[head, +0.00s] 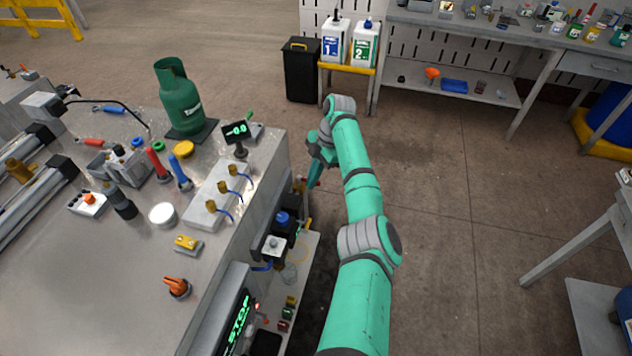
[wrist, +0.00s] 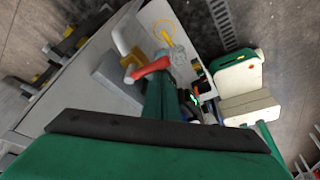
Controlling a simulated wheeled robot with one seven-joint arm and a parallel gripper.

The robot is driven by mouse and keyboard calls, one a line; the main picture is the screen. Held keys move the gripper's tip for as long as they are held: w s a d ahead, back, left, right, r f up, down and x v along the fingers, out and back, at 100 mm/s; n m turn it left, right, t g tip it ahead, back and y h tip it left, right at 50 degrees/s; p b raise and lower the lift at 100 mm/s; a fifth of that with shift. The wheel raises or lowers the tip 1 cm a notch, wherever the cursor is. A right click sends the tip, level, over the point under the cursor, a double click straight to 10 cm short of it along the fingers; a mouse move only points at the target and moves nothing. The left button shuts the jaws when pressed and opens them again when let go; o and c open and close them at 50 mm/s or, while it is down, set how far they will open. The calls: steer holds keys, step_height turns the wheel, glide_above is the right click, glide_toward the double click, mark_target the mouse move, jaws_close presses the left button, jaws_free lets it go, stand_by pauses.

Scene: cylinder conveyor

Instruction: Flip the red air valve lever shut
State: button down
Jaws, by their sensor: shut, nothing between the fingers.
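The red air valve lever (wrist: 149,68) shows in the wrist view, above the middle, beside a brass-coloured fitting (wrist: 124,42). My gripper (wrist: 160,82) is shut and empty, and its green fingers point up the picture with their tips close to the lever. I cannot tell whether they touch it. In the head view my gripper (head: 313,182) hangs low beside the right side of the grey workbench. The lever is too small and too hidden there to make out clearly.
The workbench (head: 110,290) carries a green gas bottle (head: 183,100), a small display (head: 238,131) and brass fittings with blue hoses. A lower shelf with a blue-topped unit (head: 282,218) is close to my gripper. Open floor (head: 450,220) lies to the right of my arm.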

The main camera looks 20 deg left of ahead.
steer(key=shift+w, duration=0.35)
steer(key=shift+w+d+r, duration=0.1)
steer(key=shift+w+d, duration=0.05)
steer(key=shift+w, duration=0.15)
stand_by(0.4)
steer(key=shift+w+r, duration=0.25)
steer(key=shift+r, duration=0.25)
steer(key=a+v, duration=0.1)
steer(key=v, duration=0.7)
steer(key=shift+a+r, duration=0.35)
steer(key=shift+a, duration=0.2)
steer(key=shift+w, duration=0.1)
